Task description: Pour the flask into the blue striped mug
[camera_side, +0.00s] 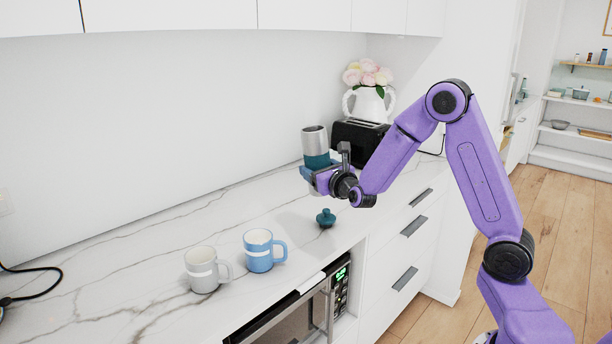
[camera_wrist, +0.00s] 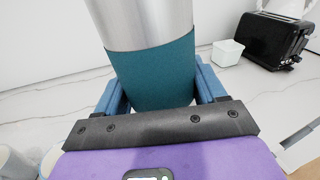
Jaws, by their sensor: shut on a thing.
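The flask (camera_side: 315,142) is a steel cylinder with a teal band. My gripper (camera_side: 322,174) is shut on the flask around its teal band and holds it upright above the counter. In the wrist view the flask (camera_wrist: 150,60) fills the middle, between the blue fingers of my gripper (camera_wrist: 158,88). The flask's top is cut off there. The blue striped mug (camera_side: 259,251) stands upright on the counter, with a white stripe and its handle to the right. It is to the left of my gripper and nearer the camera.
A grey mug (camera_side: 202,270) with a white stripe stands just left of the blue one. A teal lid (camera_side: 326,218) lies on the counter below my gripper. A black toaster (camera_side: 358,142) and a flower vase (camera_side: 369,104) stand behind. A pale green box (camera_wrist: 228,52) is near the toaster.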

